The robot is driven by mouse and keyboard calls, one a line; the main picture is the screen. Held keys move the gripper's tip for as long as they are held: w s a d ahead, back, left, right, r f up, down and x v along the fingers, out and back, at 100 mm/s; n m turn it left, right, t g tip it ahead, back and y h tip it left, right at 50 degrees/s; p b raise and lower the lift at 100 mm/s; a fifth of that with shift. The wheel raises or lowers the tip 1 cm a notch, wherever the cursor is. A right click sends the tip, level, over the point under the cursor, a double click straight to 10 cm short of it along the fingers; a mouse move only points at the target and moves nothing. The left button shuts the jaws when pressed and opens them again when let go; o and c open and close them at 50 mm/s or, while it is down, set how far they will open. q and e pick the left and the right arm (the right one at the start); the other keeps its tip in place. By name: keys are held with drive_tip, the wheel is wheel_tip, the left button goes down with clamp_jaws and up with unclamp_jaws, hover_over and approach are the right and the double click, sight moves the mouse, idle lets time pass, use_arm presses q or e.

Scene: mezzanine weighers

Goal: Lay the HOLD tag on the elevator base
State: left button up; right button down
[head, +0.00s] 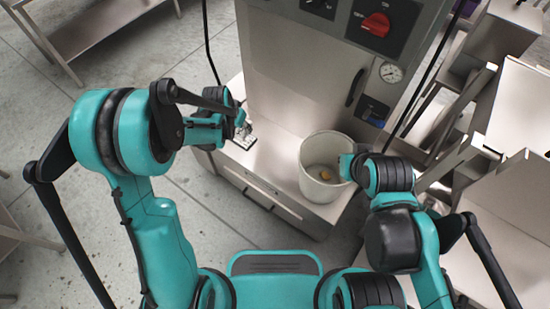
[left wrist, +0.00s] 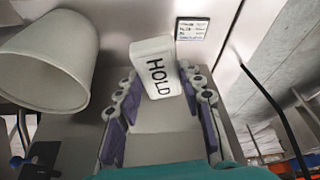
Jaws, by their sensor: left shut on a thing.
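The HOLD tag (left wrist: 155,68) is a white block with black lettering. In the left wrist view it stands tilted between the purple-padded fingers of my left gripper (left wrist: 160,100), which is shut on it. In the head view my left gripper (head: 243,131) is over the left end of the steel elevator base (head: 262,168), beside the tall cabinet. I cannot tell whether the tag touches the base. My right arm's end (head: 349,166) is at the right rim of the white bucket; its fingers are hidden.
A printed card (left wrist: 192,30) shows beyond the tag. The cabinet has a red knob (head: 376,24) and a gauge (head: 391,73). Steel chutes (head: 500,150) stand at right.

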use_arm(q)
drive_tip(key=w+d+f+m+b, duration=0.2)
drive_tip(key=w+d+f+m, duration=0.15)
drive_tip(key=f, duration=0.55)
drive_tip(key=m+g+h+b, duration=0.1)
drive_tip(key=m+h+b, duration=0.1)
drive_tip(key=m+b, duration=0.25)
hover_over(274, 162)
drive_tip(key=a, duration=0.1)
drive_tip(key=shift+n, duration=0.4)
drive_tip(key=f, duration=2.2)
drive_tip(key=shift+s+f, duration=0.25)
drive_tip(key=shift+s, duration=0.15)
wheel_tip(274, 162, down, 4)
drive_tip(key=shift+r+b, duration=0.2)
drive_tip(key=shift+b, duration=0.55)
drive_tip(key=shift+r, duration=0.15)
drive_tip(key=o, duration=1)
drive_tip(key=shift+o, duration=0.2)
